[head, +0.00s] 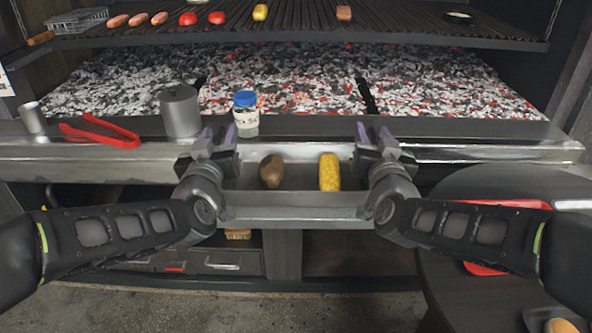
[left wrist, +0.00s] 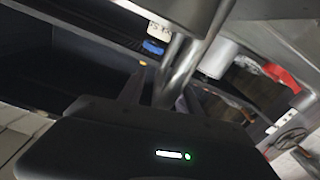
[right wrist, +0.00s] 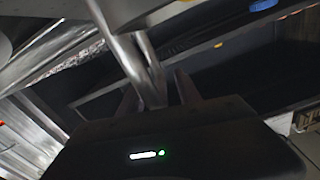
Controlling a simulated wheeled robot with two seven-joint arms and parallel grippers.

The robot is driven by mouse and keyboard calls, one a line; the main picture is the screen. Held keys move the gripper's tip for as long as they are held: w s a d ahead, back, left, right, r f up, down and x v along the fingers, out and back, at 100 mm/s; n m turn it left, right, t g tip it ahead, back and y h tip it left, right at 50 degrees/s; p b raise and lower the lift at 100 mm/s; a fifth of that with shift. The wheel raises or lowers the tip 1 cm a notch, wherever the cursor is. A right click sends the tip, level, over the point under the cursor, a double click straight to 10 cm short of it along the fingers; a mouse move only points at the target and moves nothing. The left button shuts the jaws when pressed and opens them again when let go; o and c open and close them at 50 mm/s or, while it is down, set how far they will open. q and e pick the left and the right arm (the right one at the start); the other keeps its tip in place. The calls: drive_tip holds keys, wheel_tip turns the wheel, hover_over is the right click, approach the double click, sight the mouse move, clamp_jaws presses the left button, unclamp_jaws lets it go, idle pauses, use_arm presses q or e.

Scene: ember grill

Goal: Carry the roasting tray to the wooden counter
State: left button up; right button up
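The grey metal roasting tray (head: 290,212) is in front of the grill ledge, between my grippers. A brown potato (head: 271,171) and a yellow corn cob (head: 330,172) stand in it, side by side. My left gripper (head: 216,140) is at the tray's left end and my right gripper (head: 375,138) at its right end. The fingers of each flank a metal handle bar, seen in the left wrist view (left wrist: 178,72) and the right wrist view (right wrist: 140,68). They look closed on it; finger contact is partly hidden. The dark wooden counter (head: 465,300) is at the lower right, partly behind my right arm.
The ledge holds a metal cup (head: 33,118), red tongs (head: 98,132), a metal canister (head: 180,111) and a blue-lidded jar (head: 246,115) close to my left gripper. Embers and a food-laden grate (head: 290,20) lie behind. A red item (head: 485,268) is on the counter; floor (head: 270,312) is clear below.

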use_arm(q)
clamp_jaws()
use_arm(e)
clamp_jaws()
use_arm(q)
drive_tip(key=shift+d+r, duration=0.1)
drive_tip(key=shift+r, duration=0.05)
use_arm(e)
drive_tip(key=shift+a+r, duration=0.1)
drive_tip(key=shift+r, duration=0.05)
idle(0.6)
